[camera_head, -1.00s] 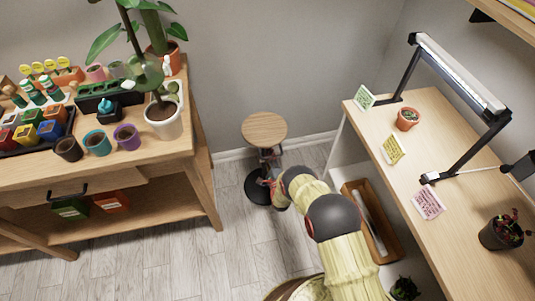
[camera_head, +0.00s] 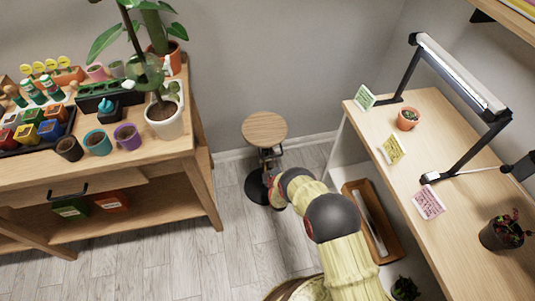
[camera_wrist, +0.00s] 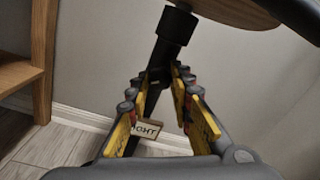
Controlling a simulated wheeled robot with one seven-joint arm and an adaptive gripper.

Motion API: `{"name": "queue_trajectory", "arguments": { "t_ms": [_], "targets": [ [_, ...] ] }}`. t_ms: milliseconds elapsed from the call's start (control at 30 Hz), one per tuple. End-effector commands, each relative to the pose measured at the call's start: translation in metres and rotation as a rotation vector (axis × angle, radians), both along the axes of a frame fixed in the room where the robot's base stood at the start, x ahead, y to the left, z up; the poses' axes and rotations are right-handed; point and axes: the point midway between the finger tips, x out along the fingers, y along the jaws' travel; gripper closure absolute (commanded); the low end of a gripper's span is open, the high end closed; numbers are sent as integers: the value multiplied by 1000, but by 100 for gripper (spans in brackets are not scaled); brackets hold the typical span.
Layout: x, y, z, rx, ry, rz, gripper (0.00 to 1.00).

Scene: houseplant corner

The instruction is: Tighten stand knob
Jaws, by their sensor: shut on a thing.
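The plant stand has a round wooden top (camera_head: 265,129), a dark post and a round dark base (camera_head: 256,186). In the wrist view its black post and collar (camera_wrist: 174,27) rise tilted under the top (camera_wrist: 225,10). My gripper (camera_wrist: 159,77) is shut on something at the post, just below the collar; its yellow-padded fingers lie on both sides. I take this to be the stand knob, but the fingers hide its shape. A small tag (camera_wrist: 147,129) with letters ending in "GHT" shows between the fingers. In the head view my arm mostly hides the gripper.
A wooden plant bench (camera_head: 187,150) with pots stands at left. A desk (camera_head: 440,150) with a lamp (camera_head: 460,75) and plants is at right, with a wooden trough (camera_head: 391,245) below it. The wall is close behind the stand. Floor (camera_head: 160,255) is open at front left.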

Motion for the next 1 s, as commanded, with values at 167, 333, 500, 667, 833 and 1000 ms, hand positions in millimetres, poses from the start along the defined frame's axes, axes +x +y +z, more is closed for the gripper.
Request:
{"name": "queue_trajectory", "arguments": {
  "t_ms": [167,333,500,667,833,1000],
  "targets": [
    [0,-1,-2,49,17,-3,100],
    [0,-2,-2,70,24,-3,100],
    [0,-2,-2,72,25,-3,100],
    [0,-2,-2,72,25,-4,100],
    [0,-2,-2,71,25,-3,72],
    [0,-1,-1,71,23,-3,62]
  ]
}}
